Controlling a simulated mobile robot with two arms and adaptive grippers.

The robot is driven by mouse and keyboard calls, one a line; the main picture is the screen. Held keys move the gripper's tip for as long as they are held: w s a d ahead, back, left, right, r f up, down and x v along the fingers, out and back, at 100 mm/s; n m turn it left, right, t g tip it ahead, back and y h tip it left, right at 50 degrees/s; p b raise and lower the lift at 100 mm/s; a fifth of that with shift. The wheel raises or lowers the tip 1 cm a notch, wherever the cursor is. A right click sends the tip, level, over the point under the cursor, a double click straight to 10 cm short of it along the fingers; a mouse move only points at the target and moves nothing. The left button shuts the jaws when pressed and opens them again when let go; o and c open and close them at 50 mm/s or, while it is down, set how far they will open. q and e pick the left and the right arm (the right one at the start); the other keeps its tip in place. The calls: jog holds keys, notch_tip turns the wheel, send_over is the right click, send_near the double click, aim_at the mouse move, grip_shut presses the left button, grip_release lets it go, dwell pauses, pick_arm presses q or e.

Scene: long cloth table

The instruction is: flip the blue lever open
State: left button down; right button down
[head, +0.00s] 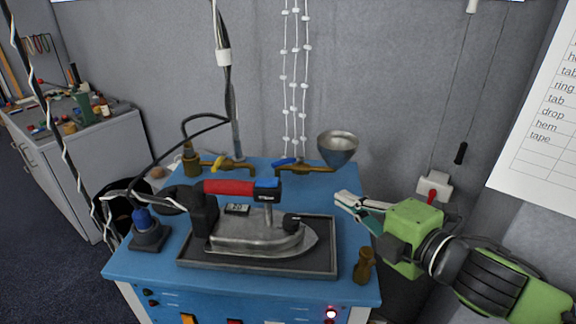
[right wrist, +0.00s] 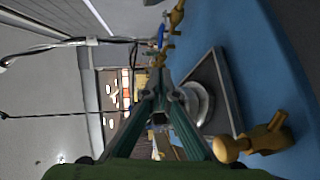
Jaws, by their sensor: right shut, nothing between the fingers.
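The blue lever (head: 286,161) sits on a brass valve pipe (head: 308,170) at the back of the blue table, left of a grey metal funnel (head: 338,147). The lever lies roughly along the pipe. It also shows small and partly unclear in the right wrist view (right wrist: 161,36). My right gripper (head: 344,201) is shut and empty, above the table's right side, in front of and to the right of the lever and apart from it. Its fingers come together in the right wrist view (right wrist: 160,90). My left gripper is not in view.
A steam iron (head: 262,237) with a red handle stands on a dark tray (head: 325,262) mid-table. A brass fitting (head: 364,266) stands at the front right. Cables hang at the left.

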jog(key=p, duration=0.5)
send_near(278, 162)
jog(key=x, duration=0.5)
jog(key=shift+w+d+f, duration=0.25)
jog(key=shift+w, duration=0.1)
jog(key=shift+w+a+f, duration=0.2)
jog(key=shift+w+a, duration=0.05)
jog(key=shift+w, duration=0.3)
jog(key=shift+w+a+p, duration=0.25)
jog(key=shift+a+p, duration=0.1)
jog(key=shift+a, duration=0.15)
jog(key=shift+w+a+r+p, duration=0.1)
jog(key=shift+w+a+p, duration=0.2)
jog(key=shift+w+a, duration=0.15)
jog(key=shift+r+p+x, duration=0.1)
jog(key=shift+p+x, duration=0.1)
jog(key=shift+x, duration=0.4)
jog(key=shift+r+p+x, duration=0.15)
jog(key=shift+x, duration=0.45)
jog(key=shift+w+a+f, duration=0.1)
jog(key=shift+f, duration=0.05)
